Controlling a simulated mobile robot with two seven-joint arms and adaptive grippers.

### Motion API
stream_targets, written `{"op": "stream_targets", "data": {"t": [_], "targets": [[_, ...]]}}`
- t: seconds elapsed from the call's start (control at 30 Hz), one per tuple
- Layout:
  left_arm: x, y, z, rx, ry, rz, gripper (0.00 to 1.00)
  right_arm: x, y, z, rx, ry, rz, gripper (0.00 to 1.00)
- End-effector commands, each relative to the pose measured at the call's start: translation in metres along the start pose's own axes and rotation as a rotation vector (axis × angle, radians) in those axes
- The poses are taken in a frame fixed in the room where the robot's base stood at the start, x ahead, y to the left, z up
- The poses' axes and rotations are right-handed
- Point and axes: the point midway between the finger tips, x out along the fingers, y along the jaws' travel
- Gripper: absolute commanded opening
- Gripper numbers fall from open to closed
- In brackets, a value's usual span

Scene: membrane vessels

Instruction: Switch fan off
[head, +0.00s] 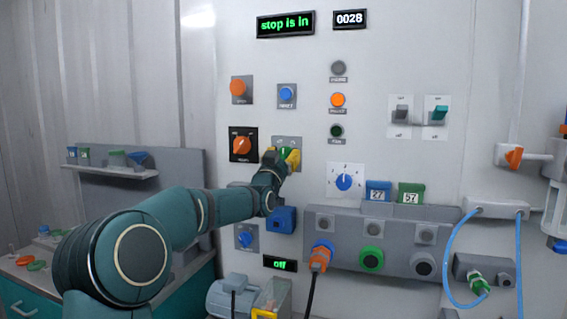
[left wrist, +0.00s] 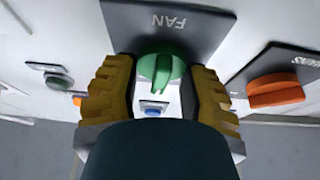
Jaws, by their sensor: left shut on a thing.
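The fan switch is a green knob (left wrist: 161,68) on a dark grey plate (left wrist: 165,22) marked FAN in the left wrist view. In the head view the knob (head: 287,153) is partly hidden by my left gripper (head: 281,158). The yellow-padded fingers of my left gripper (left wrist: 157,76) are on both sides of the knob and shut on it. The knob's bar lies about upright in the left wrist picture. My right gripper is not in view.
An orange knob (head: 241,146) on a black plate sits just left of the fan switch. A blue button (head: 287,94) is above it, and a blue box (head: 282,219) is below. A display (head: 285,23) reads "stop is in"; a small lower display (head: 279,264) reads "off".

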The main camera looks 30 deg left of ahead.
Motion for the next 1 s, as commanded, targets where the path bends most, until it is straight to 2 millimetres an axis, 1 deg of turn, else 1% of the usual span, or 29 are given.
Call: {"op": "stream_targets", "data": {"t": [0.03,0.3,0.5,0.73,1.0], "targets": [[0.0005,0.0011,-0.0028,-0.041,0.006,-0.016,0.09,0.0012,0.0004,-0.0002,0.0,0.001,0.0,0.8],[0.001,-0.0002,-0.0042,-0.266,0.007,-0.109,0.09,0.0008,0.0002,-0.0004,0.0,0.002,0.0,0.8],[0.001,-0.0008,-0.0046,-0.397,0.008,-0.164,0.09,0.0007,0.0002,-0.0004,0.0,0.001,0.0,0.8],[0.0009,-0.0019,-0.0048,-0.494,0.009,-0.205,0.1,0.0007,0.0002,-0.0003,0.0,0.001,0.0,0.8],[0.0009,-0.0023,-0.0052,-0.54,0.01,-0.224,0.1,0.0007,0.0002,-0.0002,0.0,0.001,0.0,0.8]]}}
